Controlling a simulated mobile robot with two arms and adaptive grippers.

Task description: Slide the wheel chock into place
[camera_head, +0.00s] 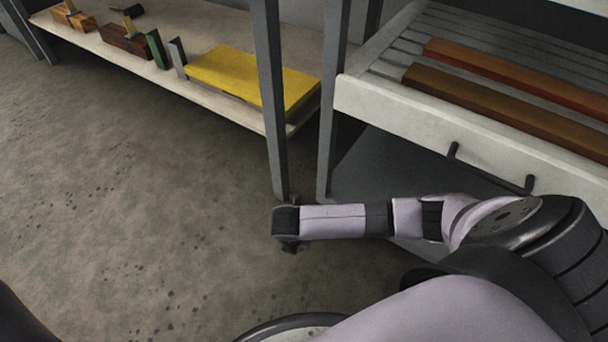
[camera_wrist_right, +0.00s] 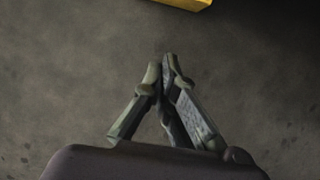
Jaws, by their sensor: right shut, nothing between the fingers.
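No thing in view is clearly a wheel chock. The nearest candidate is a flat yellow block (camera_head: 250,78) on the low shelf, and I cannot tell whether it is wedge-shaped. A yellow corner (camera_wrist_right: 190,3) also shows at the top edge of the right wrist view. My right gripper (camera_head: 290,246) hangs over the floor in front of the shelf's right end, apart from the yellow block. In the right wrist view its fingertips (camera_wrist_right: 162,70) meet with nothing between them. My left gripper is not in view.
The low shelf (camera_head: 215,88) also bears wooden blocks (camera_head: 125,37), a green upright piece (camera_head: 157,49) and a grey one (camera_head: 178,57). Grey posts (camera_head: 268,100) stand near my right gripper. A white-fronted drawer (camera_head: 400,110) with brown bars (camera_head: 500,104) juts out at right. The floor at left is clear.

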